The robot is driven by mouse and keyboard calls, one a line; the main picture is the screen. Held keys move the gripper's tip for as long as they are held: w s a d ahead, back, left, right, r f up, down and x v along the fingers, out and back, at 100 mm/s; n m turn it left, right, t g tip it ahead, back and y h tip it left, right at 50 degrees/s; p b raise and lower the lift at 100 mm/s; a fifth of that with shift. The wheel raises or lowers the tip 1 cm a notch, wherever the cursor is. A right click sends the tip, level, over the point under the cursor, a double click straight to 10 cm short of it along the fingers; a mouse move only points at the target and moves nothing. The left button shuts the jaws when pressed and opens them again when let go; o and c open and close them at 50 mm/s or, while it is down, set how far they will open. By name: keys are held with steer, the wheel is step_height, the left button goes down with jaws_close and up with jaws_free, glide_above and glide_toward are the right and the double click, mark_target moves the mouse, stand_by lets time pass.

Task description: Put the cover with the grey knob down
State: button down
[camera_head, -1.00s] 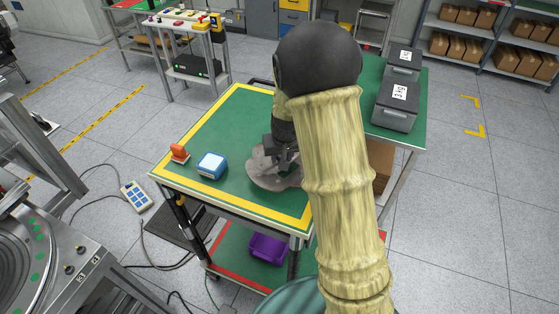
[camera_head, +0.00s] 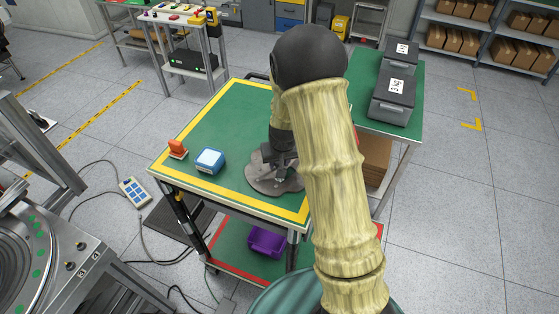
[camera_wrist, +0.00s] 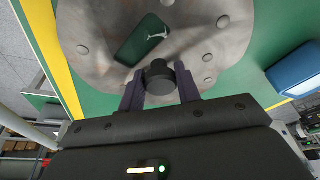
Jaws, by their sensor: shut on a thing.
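The cover is a grey, mottled round plate (camera_head: 262,187) over the near right part of the green table top (camera_head: 225,125) with its yellow border. In the wrist view the cover (camera_wrist: 222,38) shows several rivet-like studs and an opening with green visible through it. Its dark grey knob (camera_wrist: 160,76) stands between my fingers. My gripper (camera_wrist: 160,88) is shut on the knob; it also shows in the head view (camera_head: 279,162), partly hidden by my arm. I cannot tell whether the cover touches the table or hangs just above it.
A blue box with a pale top (camera_head: 210,161) and an orange-red object (camera_head: 177,149) stand left of the cover. Grey weight boxes (camera_head: 393,98) stand on another green table behind right. A purple bin (camera_head: 267,242) sits on the lower shelf. The table's far left is clear.

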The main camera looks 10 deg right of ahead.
steer(key=c, duration=1.4)
jaws_free()
steer(key=shift+f, duration=0.15)
steer(key=shift+c, duration=0.2)
steer(key=o, duration=0.4)
steer(key=shift+o, duration=0.2)
steer(key=shift+r, duration=0.3)
steer(key=b+v, duration=0.1)
steer(key=v, duration=1)
steer(key=shift+s+r, duration=0.2)
steer(key=shift+r, duration=0.15)
steer(key=shift+s, duration=0.1)
